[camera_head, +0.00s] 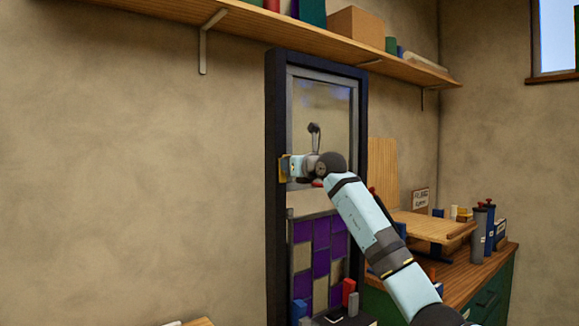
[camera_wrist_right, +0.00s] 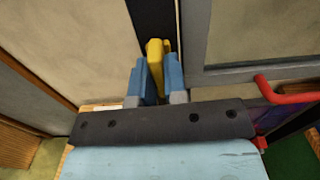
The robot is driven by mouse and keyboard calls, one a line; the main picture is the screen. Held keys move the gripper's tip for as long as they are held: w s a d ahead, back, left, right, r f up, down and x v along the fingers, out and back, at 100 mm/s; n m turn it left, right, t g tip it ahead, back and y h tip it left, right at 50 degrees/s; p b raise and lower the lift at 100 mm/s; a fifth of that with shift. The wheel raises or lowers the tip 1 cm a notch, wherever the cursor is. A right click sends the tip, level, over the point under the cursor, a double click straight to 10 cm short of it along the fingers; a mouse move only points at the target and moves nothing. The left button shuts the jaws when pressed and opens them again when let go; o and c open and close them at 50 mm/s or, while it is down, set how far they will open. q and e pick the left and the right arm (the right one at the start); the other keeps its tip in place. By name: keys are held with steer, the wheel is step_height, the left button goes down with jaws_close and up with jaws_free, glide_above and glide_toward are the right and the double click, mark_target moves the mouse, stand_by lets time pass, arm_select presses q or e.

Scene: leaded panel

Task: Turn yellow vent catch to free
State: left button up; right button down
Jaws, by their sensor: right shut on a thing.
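The yellow vent catch (camera_head: 284,168) is on the left side of the dark panel frame (camera_head: 276,220) in the head view. In the right wrist view the yellow catch (camera_wrist_right: 155,50) stands upright between two blue fingers. My right gripper (camera_head: 291,167) reaches it from the right and is shut on it; the fingertips (camera_wrist_right: 157,75) flank the catch in the wrist view. The lower part of the catch is hidden by the fingers. My left gripper is not in either view.
A grey-framed vent pane (camera_head: 340,100) fills the upper panel, with a red handle (camera_wrist_right: 290,92) close to my right gripper. Purple leaded glass (camera_head: 321,262) is below. A shelf (camera_head: 240,22) runs above. A bench (camera_head: 480,275) with several bottles stands right.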

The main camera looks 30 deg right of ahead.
steer(key=shift+m, duration=0.3)
steer(key=c, duration=1.2)
jaws_free()
steer(key=shift+o, duration=0.2)
steer(key=s+d+b, duration=0.1)
steer(key=s+b, duration=0.1)
steer(key=s, duration=1.1)
steer(key=shift+s, duration=0.4)
